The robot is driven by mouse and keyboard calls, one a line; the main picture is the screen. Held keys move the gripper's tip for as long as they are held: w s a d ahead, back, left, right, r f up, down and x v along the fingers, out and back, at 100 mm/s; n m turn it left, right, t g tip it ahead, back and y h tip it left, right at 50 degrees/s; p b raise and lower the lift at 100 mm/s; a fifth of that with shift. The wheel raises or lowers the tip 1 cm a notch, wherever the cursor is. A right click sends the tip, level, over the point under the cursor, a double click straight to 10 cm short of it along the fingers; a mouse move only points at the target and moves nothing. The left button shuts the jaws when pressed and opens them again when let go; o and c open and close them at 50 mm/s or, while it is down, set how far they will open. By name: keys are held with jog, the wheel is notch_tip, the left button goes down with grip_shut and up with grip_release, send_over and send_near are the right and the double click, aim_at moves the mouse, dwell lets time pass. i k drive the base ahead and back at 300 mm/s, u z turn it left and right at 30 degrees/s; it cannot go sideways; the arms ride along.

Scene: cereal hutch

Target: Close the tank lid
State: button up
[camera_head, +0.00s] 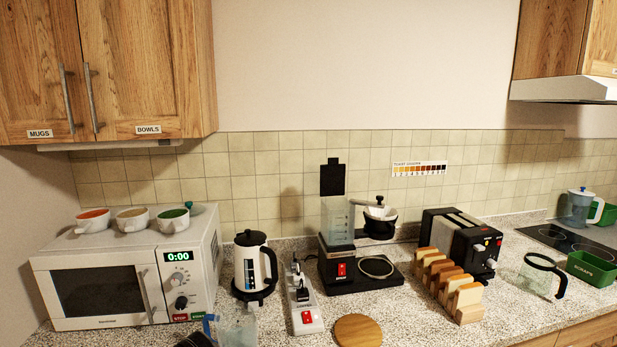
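The coffee maker (345,272) stands on the counter near the middle, with a red switch on its black base and a round hot plate at its right. Its clear water tank (336,222) rises at the back left of the base. The black tank lid (333,177) stands upright above the tank's back edge, so the tank is open at the top. I cannot tell the water level in the tank.
A black holder (380,224) juts out right of the tank. A white kettle (254,266) and a power strip (303,298) stand left of the coffee maker. A toaster (461,246) and toast rack (451,283) stand right. A clear jug (238,327) and round board (357,331) are in front.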

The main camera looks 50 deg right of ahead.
aim_at(333, 175)
jog(key=z, duration=2.1)
jog(key=k, duration=0.9)
jog(key=z, duration=1.1)
jog(key=i, duration=0.9)
jog(key=u, duration=0.45)
